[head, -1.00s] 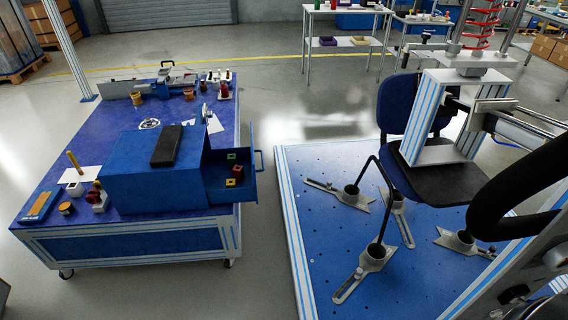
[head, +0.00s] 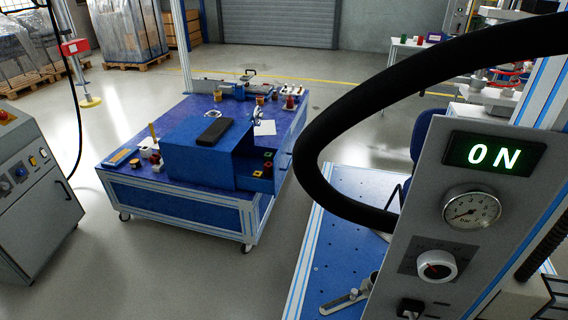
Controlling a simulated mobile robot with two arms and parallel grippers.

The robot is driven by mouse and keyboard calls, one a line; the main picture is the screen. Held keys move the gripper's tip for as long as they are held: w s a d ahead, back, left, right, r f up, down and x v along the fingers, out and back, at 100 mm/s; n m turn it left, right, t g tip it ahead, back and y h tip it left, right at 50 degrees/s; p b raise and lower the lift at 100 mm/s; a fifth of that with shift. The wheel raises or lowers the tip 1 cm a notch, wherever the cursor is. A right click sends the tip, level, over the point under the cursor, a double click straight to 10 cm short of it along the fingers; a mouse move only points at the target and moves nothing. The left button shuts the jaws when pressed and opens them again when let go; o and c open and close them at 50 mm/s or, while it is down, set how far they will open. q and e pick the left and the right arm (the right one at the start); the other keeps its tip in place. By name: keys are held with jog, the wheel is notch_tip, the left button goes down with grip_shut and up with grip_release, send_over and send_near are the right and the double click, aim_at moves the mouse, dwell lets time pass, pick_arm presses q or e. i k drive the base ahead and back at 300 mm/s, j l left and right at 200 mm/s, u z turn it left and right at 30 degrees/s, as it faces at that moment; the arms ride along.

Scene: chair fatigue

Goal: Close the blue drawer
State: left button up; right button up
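The blue drawer (head: 258,182) juts out of the right side of a blue cabinet (head: 190,166) on the blue-topped table. It is open, and a few small coloured blocks (head: 267,166) sit in it. Its front panel and handle (head: 284,158) face right, partly beside the black hose. A black slab (head: 214,131) lies on top of the cabinet. Neither of my grippers is in the head view.
A grey control panel (head: 440,230) with an ON display and a thick black hose (head: 315,150) fill the near right. A blue perforated platform (head: 345,225) lies right of the table. A grey machine (head: 35,195) stands at left. Floor is free between machine and table.

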aim_at(247, 159)
jog(key=i+j, duration=0.1)
jog(key=j, duration=1.05)
jog(key=i+j, duration=0.8)
